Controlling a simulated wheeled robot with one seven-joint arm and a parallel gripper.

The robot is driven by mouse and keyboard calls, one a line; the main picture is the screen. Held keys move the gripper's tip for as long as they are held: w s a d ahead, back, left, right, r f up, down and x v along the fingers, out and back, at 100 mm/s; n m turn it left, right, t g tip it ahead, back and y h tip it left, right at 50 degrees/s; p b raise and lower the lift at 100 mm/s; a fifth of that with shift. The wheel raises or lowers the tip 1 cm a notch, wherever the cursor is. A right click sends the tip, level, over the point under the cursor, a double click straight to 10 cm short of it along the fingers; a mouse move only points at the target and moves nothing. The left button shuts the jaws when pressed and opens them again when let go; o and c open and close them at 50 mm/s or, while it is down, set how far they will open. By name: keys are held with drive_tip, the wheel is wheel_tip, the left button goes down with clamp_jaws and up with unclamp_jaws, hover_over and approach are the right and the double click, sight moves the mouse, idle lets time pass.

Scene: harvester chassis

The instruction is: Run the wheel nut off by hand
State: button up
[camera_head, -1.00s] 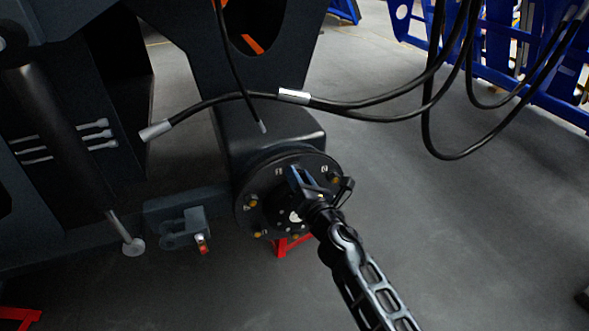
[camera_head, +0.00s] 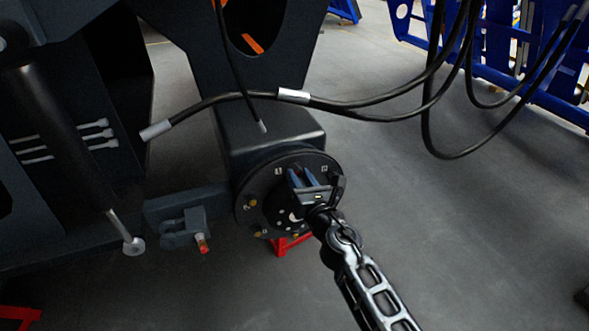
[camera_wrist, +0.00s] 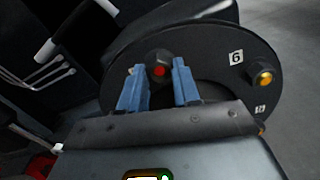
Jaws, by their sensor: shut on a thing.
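The wheel hub (camera_head: 262,182) is a dark round flange with numbered labels, and its face also shows in the wrist view (camera_wrist: 215,72). My gripper (camera_head: 303,177) is at the upper part of the hub face. In the wrist view its two blue fingers (camera_wrist: 158,70) stand on either side of a dark round wheel nut (camera_wrist: 158,58) with a red centre, and are shut on it. In the head view my gripper hides this nut. Another nut (camera_wrist: 264,78), orange-yellow, sits by the label 6.
More orange-yellow nuts (camera_head: 253,203) sit around the hub rim. Black hoses (camera_head: 370,104) hang above and to the right of the hub. A bracket (camera_head: 183,228) is left of it, and a red stand (camera_head: 281,246) is below.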

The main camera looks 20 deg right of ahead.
clamp_jaws()
drive_tip(key=shift+s, duration=0.1)
drive_tip(key=s, duration=0.7)
drive_tip(key=shift+s+p, duration=0.35)
drive_tip(key=shift+s, duration=0.05)
idle(0.7)
